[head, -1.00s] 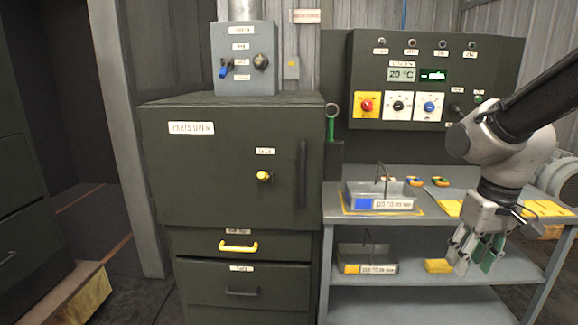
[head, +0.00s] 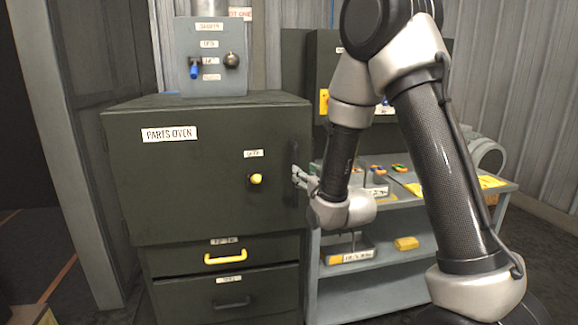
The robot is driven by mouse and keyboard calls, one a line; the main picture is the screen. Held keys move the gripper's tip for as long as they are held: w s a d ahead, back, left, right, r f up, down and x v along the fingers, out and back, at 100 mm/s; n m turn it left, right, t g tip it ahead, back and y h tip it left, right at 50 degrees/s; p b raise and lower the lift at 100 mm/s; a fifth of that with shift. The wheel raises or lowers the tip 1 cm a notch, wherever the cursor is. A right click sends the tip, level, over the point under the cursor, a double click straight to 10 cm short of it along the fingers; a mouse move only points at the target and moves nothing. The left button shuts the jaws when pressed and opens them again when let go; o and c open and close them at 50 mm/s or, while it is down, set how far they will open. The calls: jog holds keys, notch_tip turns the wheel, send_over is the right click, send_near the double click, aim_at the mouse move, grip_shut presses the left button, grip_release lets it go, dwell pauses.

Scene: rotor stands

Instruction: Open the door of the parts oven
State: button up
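The parts oven (head: 200,130) is a dark green cabinet with a "PARTS OVEN" label. Its door (head: 190,195) looks shut. A yellow knob (head: 256,179) sits on the door under a small label. The dark vertical door handle (head: 294,160) is near the door's right edge, partly hidden. My gripper (head: 299,176) is at this handle, seen from the side and very small. I cannot tell whether its fingers are around the handle or only beside it, or whether they are shut.
Below the door are a drawer with a yellow handle (head: 225,257) and one with a dark handle (head: 232,303). A grey control box (head: 212,60) stands on the oven. A shelf table (head: 385,266) stands to the right, behind my arm. A grey post (head: 75,160) is at the left.

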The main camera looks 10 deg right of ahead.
aim_at(297, 165)
jog(key=w, duration=0.2)
jog(key=w+a, duration=0.1)
jog(key=w, duration=0.4)
jog(key=shift+w+a+r, duration=0.25)
jog(key=shift+w+r, duration=0.05)
jog(key=shift+w, duration=0.05)
jog(key=shift+c, duration=0.5)
grip_shut()
